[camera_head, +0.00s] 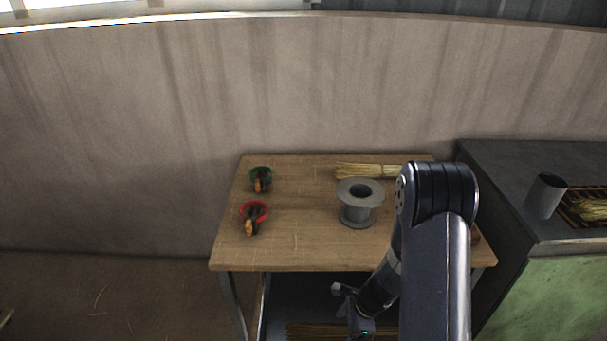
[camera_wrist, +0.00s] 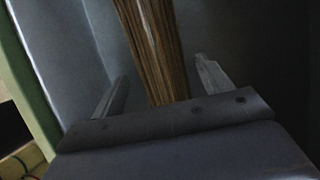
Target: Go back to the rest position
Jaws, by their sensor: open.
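My gripper (camera_head: 346,304) is low in front of the wooden table (camera_head: 310,235), below its top in the picture and partly behind my arm. In the wrist view my gripper (camera_wrist: 161,72) is open, with its two fingers spread wide. A brown wood-grained piece (camera_wrist: 158,45) shows beyond and between the fingers. Nothing is seen clamped in them, and I cannot tell how far off the piece is.
On the table are a grey spool (camera_head: 358,212), a straw bundle (camera_head: 366,171), and green (camera_head: 261,173) and red (camera_head: 246,213) rings with tools. Brown sticks (camera_head: 310,331) lie on the lower shelf. A dark cabinet (camera_head: 510,170) with a grey cup (camera_head: 545,196) stands right. Left floor is mostly clear.

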